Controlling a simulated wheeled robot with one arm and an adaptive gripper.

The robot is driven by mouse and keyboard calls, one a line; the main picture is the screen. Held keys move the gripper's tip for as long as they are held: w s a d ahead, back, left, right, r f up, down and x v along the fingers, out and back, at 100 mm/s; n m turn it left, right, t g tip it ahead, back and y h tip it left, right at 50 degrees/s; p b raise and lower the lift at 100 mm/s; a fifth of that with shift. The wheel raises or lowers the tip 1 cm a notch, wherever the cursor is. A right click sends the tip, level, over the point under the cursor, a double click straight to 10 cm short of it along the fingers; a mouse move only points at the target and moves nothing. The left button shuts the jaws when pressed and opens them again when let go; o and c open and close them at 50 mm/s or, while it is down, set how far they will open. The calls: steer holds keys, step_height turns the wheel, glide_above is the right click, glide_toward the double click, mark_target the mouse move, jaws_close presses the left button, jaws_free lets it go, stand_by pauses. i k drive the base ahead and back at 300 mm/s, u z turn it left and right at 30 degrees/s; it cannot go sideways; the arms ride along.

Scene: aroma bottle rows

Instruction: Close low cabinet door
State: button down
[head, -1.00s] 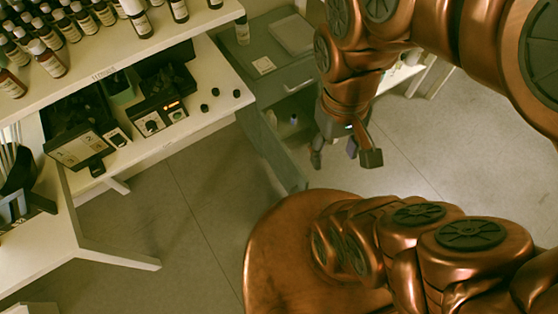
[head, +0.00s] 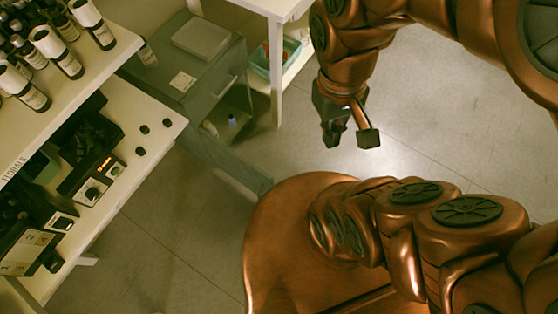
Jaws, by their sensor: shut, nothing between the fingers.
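The low grey cabinet (head: 208,86) stands at the upper left of centre in the head view. Its door (head: 222,160) is open, swung out towards me, and part of the inside shows with small items in it. A drawer front with a handle is above the opening. My gripper (head: 333,137) is shut and empty, pointing down over the floor. It is to the right of the door and cabinet, apart from both in the picture. The door's lower end meets my copper base in the picture; whether they touch I cannot tell.
A bench with a shelf of bottles (head: 53,48) and dark devices (head: 94,185) lies at the left. A white table (head: 277,62) with a teal bin (head: 262,66) stands behind the cabinet. The floor (head: 440,110) right of the gripper is clear.

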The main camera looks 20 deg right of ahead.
mark_target(243, 170)
steer(key=z, duration=0.55)
steer(key=k, duration=1.1)
steer(key=u, duration=1.9)
